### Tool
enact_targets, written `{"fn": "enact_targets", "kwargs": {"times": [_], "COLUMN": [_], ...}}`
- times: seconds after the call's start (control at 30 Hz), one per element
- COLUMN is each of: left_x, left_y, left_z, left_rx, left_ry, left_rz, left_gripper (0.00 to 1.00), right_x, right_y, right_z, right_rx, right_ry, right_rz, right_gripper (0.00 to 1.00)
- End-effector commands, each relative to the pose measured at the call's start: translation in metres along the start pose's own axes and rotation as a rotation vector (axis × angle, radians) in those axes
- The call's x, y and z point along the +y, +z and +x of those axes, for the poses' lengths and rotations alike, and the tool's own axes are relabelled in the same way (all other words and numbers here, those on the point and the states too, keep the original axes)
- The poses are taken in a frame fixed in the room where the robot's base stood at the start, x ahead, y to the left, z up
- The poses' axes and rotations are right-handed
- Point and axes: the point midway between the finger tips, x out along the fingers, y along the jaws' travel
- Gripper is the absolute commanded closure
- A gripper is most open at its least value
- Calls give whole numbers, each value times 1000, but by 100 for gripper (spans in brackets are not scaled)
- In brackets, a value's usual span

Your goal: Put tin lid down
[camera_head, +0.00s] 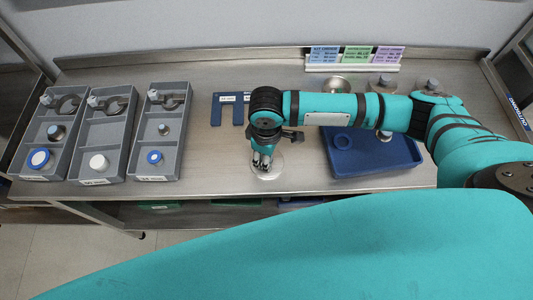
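A pale, shiny round piece (272,174), which looks like the tin lid, is on or just above the metal bench near its front edge. My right gripper (264,164) points down right over it and hides part of it. The fingers look close together, but I cannot tell whether they grip the round piece or only stand over it. My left gripper is not in view.
Three grey trays (92,178) with clamps and round parts stand at the left. A blue slotted plate (216,110) lies behind my gripper. A blue tray (370,165) is at the right. Coloured cards (356,56) and metal pieces (336,85) stand at the back.

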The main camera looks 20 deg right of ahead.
Motion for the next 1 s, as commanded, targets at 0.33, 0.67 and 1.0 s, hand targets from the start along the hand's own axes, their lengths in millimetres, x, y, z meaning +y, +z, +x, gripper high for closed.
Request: {"fn": "enact_targets", "kwargs": {"times": [0.33,0.67,1.0], "left_x": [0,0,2], "left_y": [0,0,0], "left_z": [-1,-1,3], "left_rx": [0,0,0], "left_ry": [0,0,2], "left_rz": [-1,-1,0], "left_gripper": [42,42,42], "right_x": [0,0,0], "right_y": [0,0,-1], "right_z": [4,5,-12], "right_rx": [0,0,4], "right_ry": [1,1,1], "right_rz": [0,0,0], "right_gripper": [100,48,48]}}
